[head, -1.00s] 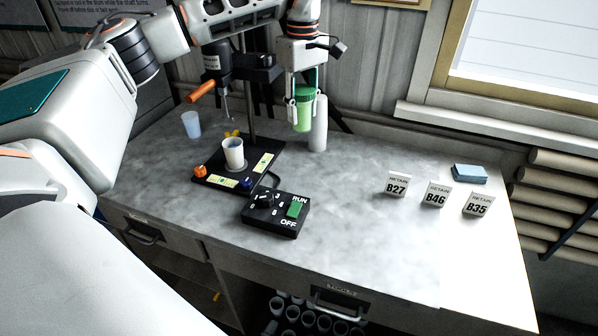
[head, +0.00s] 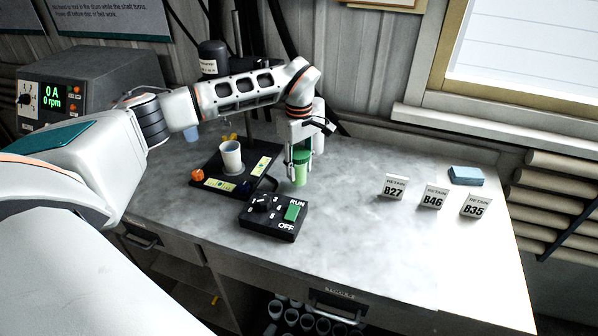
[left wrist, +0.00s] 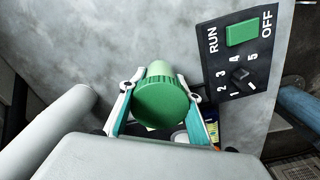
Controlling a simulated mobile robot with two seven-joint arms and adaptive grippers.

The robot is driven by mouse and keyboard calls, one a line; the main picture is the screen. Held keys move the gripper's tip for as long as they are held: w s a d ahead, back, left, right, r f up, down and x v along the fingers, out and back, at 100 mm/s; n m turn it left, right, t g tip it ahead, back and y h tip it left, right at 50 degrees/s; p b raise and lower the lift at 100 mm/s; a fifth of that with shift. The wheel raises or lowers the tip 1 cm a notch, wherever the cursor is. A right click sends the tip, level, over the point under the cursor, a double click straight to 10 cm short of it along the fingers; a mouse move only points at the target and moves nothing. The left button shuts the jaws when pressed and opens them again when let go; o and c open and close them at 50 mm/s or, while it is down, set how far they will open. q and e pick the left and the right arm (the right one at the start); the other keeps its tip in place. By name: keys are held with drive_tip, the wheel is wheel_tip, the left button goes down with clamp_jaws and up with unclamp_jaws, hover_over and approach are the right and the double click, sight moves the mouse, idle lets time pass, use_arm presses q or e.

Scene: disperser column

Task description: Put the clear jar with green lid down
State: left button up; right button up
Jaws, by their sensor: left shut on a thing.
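The jar with the green lid (head: 301,171) is upright between the fingers of my left gripper (head: 301,158), behind the control box on the bench. Its lower part looks light green. I cannot tell whether its base touches the bench top. In the left wrist view the round green lid (left wrist: 161,105) faces the camera. The fingers of my left gripper (left wrist: 158,100) are shut on the jar from both sides. My right gripper is not in view.
A black control box (head: 273,216) with a dial and green switch is close in front of the jar. A white cup (head: 231,156) stands on the black stand base to the left. Label cards B27 (head: 394,187), B46 (head: 433,197) and B35 (head: 476,206) stand at right. The bench between is clear.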

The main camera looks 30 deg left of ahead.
use_arm(q)
drive_tip(key=shift+f, duration=1)
drive_tip(key=shift+f, duration=0.15)
drive_tip(key=o, duration=1.4)
